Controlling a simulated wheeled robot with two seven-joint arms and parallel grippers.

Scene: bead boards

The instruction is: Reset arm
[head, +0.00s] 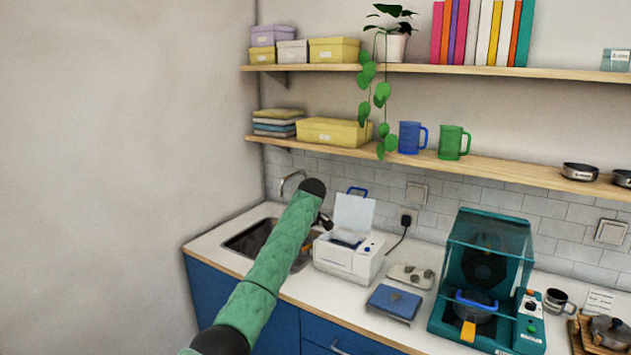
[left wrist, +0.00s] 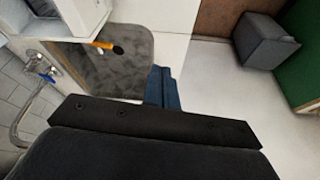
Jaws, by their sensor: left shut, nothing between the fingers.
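My left arm, in a green sleeve, reaches up from the bottom of the head view across the counter's front edge. My left gripper (head: 325,221) is mostly hidden behind the arm's dark end, in front of the sink and beside the white machine. In the left wrist view the left gripper (left wrist: 159,86) shows its blue-grey fingers together, with nothing held between them. My right gripper is in neither view.
The sink (head: 250,240) lies left of the white machine (head: 345,257), whose lid stands open. A blue box (head: 395,301) and a teal-framed cooker (head: 455,270) stand further right. Shelves (head: 490,171) hang above. In the left wrist view, a grey bin (left wrist: 262,40) stands on clear floor.

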